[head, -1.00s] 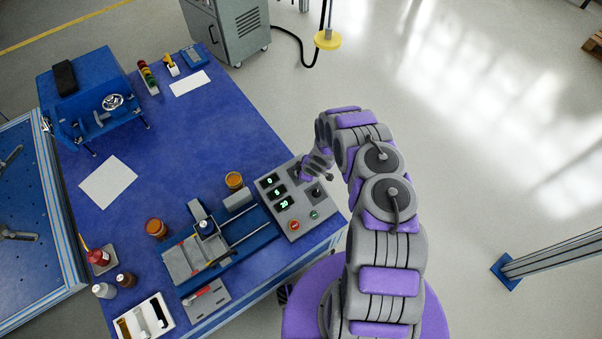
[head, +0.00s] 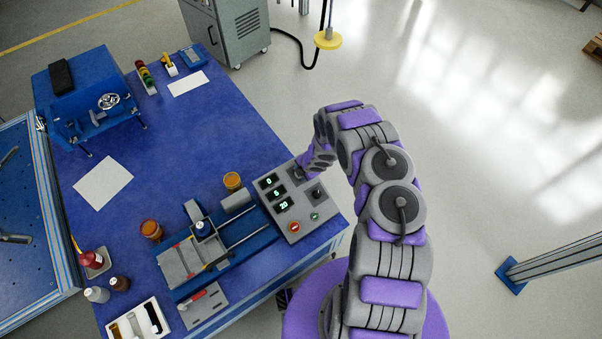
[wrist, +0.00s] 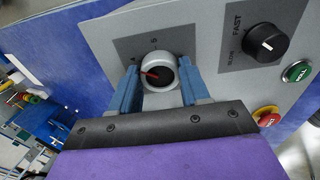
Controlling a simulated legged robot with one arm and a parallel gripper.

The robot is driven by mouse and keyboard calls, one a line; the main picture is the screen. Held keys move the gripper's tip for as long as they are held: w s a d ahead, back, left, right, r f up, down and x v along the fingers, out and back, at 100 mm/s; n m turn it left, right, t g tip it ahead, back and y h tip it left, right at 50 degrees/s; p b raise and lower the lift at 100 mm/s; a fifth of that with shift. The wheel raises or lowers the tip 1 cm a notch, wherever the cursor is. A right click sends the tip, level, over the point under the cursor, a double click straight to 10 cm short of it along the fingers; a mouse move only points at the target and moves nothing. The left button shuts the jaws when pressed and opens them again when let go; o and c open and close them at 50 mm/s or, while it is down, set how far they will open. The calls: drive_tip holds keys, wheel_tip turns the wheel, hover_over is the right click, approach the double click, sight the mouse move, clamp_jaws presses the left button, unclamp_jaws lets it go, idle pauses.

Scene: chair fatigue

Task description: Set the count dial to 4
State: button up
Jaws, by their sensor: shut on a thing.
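The count dial (wrist: 160,77) is a round silver knob with a dark centre and a red pointer, on a grey plate in the wrist view. Its red pointer points left and slightly up, close to the side of the printed 4; a 5 is printed above the knob. My gripper (wrist: 158,80) has its blue fingers on both sides of the knob, shut on it. In the head view my gripper (head: 302,170) is at the upper edge of the control box (head: 308,226), hiding the dial. The box's green displays (head: 277,193) seem to read 0, 5 and 20.
A black FAST/SLOW knob (wrist: 266,43), a green button (wrist: 297,71) and a red button (wrist: 267,115) lie right of the dial. A blue slide fixture (head: 254,243) stands left of the box, with an orange-brown jar (head: 232,181) nearby.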

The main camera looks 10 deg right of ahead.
drive_tip(key=shift+w+d+n, duration=0.1)
drive_tip(key=shift+d+n, duration=0.15)
drive_tip(key=shift+n, duration=0.15)
drive_tip(key=o, duration=1)
drive_tip(key=shift+c, duration=0.2)
drive_tip(key=shift+o, duration=0.5)
drive_tip(key=shift+a+r, duration=0.1)
drive_tip(key=shift+r, duration=0.25)
drive_tip(key=p+v, duration=0.3)
drive_tip(key=v, duration=1.3)
drive_tip(key=shift+s+d+r, duration=0.2)
drive_tip(key=shift+s+r, duration=0.05)
